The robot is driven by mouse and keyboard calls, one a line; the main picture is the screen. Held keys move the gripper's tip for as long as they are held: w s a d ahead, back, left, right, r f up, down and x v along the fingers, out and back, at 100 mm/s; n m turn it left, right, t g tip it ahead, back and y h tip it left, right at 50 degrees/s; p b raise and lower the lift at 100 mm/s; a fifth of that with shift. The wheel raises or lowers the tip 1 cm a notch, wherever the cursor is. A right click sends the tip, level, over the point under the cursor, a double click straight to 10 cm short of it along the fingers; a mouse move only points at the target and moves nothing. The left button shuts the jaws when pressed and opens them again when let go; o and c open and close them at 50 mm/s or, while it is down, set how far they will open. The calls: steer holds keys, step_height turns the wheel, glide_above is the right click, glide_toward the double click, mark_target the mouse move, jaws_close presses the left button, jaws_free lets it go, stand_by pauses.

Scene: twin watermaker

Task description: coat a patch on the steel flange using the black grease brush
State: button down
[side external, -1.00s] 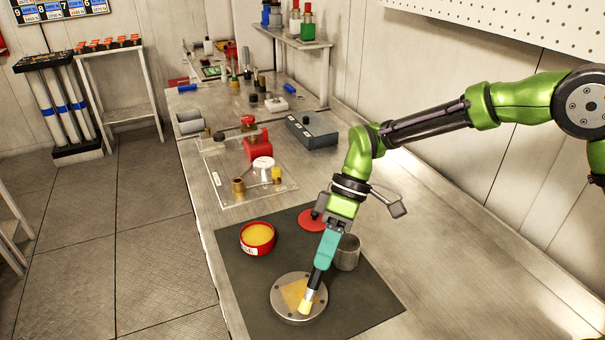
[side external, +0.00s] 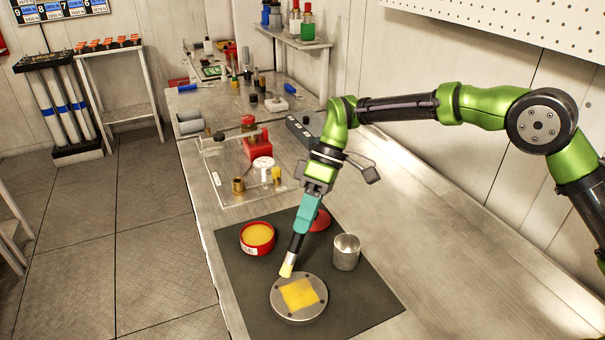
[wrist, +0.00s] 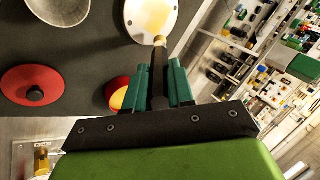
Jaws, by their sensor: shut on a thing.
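The steel flange (side external: 299,314) lies flat on the dark mat, with a yellow patch (side external: 299,293) of grease on its top face. It also shows at the top of the wrist view (wrist: 170,14). My gripper (side external: 309,208), with teal fingers, is shut on the black grease brush (side external: 295,244), which tilts down to the left. The brush's pale yellow tip (side external: 286,270) is at the flange's back left edge, and I cannot tell whether it touches. The fingers and brush handle also show in the wrist view (wrist: 159,88).
A red tin of yellow grease (side external: 257,238) stands left of the brush. A metal cup (side external: 346,252) stands to the right, and a red lid (side external: 320,221) lies behind. The dark mat (side external: 365,300) is clear at front right. Fittings crowd the bench farther back.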

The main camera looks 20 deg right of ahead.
steer(key=shift+r, duration=2.8)
steer(key=s+d+r, duration=0.2)
steer(key=s+r, duration=0.1)
steer(key=r, duration=0.1)
steer(key=shift+s+d+f, duration=0.1)
steer(key=shift+s+f, duration=0.1)
steer(key=shift+f, duration=0.6)
steer(key=shift+s+d+f, duration=0.1)
steer(key=shift+s+f, duration=0.05)
steer(key=shift+f, duration=0.65)
steer(key=shift+s+f, duration=0.2)
steer(key=shift+f, duration=0.6)
steer(key=shift+r, duration=0.15)
